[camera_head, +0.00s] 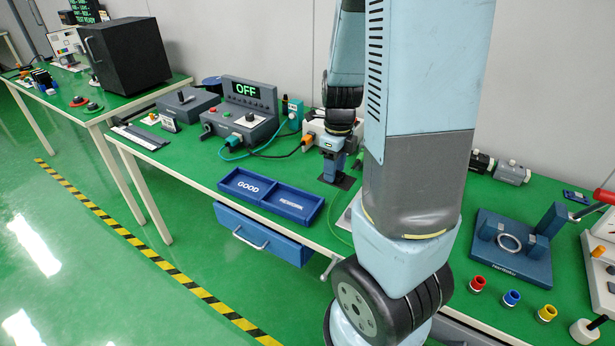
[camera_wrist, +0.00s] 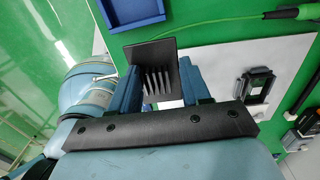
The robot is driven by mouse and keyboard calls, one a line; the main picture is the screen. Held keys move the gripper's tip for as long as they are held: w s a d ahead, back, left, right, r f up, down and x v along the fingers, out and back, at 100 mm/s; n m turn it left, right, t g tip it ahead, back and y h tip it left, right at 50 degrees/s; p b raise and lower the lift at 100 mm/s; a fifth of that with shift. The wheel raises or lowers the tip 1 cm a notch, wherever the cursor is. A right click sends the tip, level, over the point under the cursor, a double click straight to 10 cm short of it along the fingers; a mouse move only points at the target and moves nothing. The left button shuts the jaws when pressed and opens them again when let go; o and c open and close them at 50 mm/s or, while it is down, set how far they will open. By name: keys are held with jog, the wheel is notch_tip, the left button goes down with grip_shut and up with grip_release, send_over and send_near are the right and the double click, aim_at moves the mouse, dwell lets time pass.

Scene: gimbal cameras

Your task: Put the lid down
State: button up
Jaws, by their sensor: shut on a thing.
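My gripper (camera_wrist: 160,78) is shut on a black lid (camera_wrist: 142,56), a flat square plate with several thin grey ribs or pins between the blue fingers. In the head view my gripper (camera_head: 334,166) points down at the bench's back middle, behind my own arm. A dark flat piece (camera_head: 346,183), seemingly the lid, shows at its fingertips. I cannot tell whether it touches the bench. In the wrist view a small black open device (camera_wrist: 256,86) lies on a white board (camera_wrist: 222,62) to the right of the lid.
A blue two-part tray (camera_head: 268,195) marked GOOD lies left of my gripper. A grey control box (camera_head: 240,110) reading OFF, with cables, stands behind it. A blue fixture (camera_head: 512,250) and red, blue and yellow pieces are at the right. Some green bench surface left of my gripper is bare.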

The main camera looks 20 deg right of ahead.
jog(key=w+d+f, duration=0.2)
jog(key=w+f, duration=0.1)
jog(key=w, duration=0.4)
send_over(321, 184)
notch_tip(321, 184, down, 6)
jog(key=shift+d+r, duration=0.1)
jog(key=shift+w+f, duration=0.1)
jog(key=shift+f, duration=1.65)
jog(key=o, duration=1.1)
jog(key=shift+c, duration=0.2)
